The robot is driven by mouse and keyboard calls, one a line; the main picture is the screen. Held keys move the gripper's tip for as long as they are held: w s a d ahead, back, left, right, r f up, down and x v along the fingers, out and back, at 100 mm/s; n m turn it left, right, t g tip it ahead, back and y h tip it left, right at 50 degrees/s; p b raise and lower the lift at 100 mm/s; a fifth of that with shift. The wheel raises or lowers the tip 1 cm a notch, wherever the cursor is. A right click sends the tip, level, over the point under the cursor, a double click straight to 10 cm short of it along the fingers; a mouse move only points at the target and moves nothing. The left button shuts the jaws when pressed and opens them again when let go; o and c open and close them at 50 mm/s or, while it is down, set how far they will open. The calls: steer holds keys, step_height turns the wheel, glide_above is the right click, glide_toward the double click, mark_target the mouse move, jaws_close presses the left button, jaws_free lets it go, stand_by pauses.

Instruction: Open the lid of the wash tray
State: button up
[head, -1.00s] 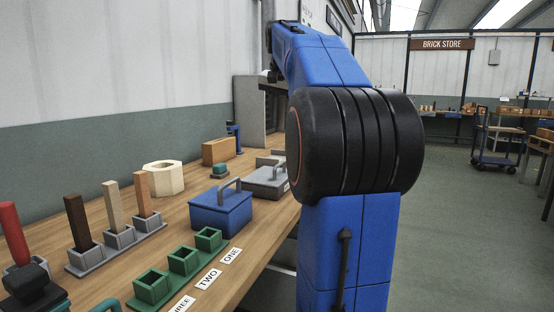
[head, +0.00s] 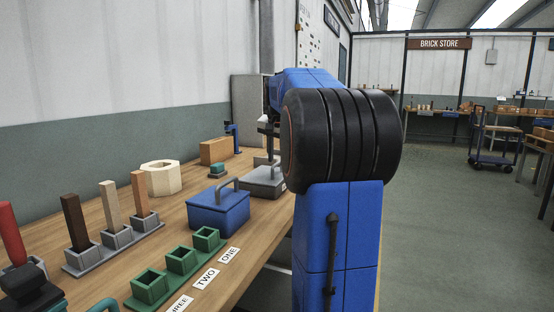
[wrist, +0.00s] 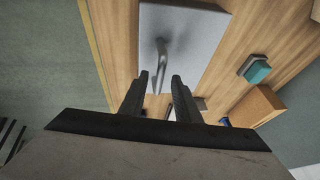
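The grey lidded tray (head: 258,190), which I take for the wash tray, stands on the bench beyond a blue lidded box (head: 218,212). Its lid looks shut, with a bar handle on top. In the wrist view, the grey lid (wrist: 205,28) lies below my gripper and its handle (wrist: 162,62) shows at the fingertips. My gripper (wrist: 160,77) is open, with one finger on each side of the handle's near end. I cannot tell whether they touch it. In the head view, my arm partly hides the gripper and the tray's right side.
A teal block on a grey base (head: 217,171) and an orange-brown brick (head: 216,150) stand behind the tray. A cream hollow block (head: 160,178), green sockets (head: 181,261) and upright bars in grey holders (head: 115,238) occupy the nearer bench.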

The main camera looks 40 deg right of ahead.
steer(key=shift+w+d+f, duration=0.1)
steer(key=shift+w+f, duration=0.05)
steer(key=shift+f, duration=0.2)
jaws_close()
